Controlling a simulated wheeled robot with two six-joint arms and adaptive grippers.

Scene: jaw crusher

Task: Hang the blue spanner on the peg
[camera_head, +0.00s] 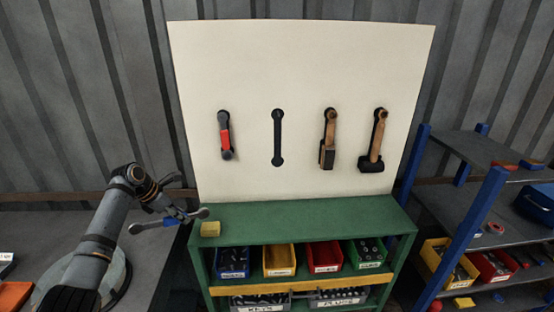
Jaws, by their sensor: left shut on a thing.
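The blue spanner (157,223) has grey metal ends and lies nearly level across my left gripper (178,213), which is shut on its handle. It is in front of and left of the green cabinet, with its right end close to the cabinet's top left corner. The white board (300,70) stands behind the cabinet. A black spanner-shaped outline (278,138) on it is bare. The peg appears to be at its dark top end (278,113), but is too small to make out clearly. My right gripper is not in view.
A red tool (224,134) hangs left of the outline, and two hammers (327,153) (372,155) hang right of it. A yellow block (210,229) sits on the green cabinet's top (300,222), otherwise clear. Bins fill its shelves. A blue-posted rack (469,225) stands at right.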

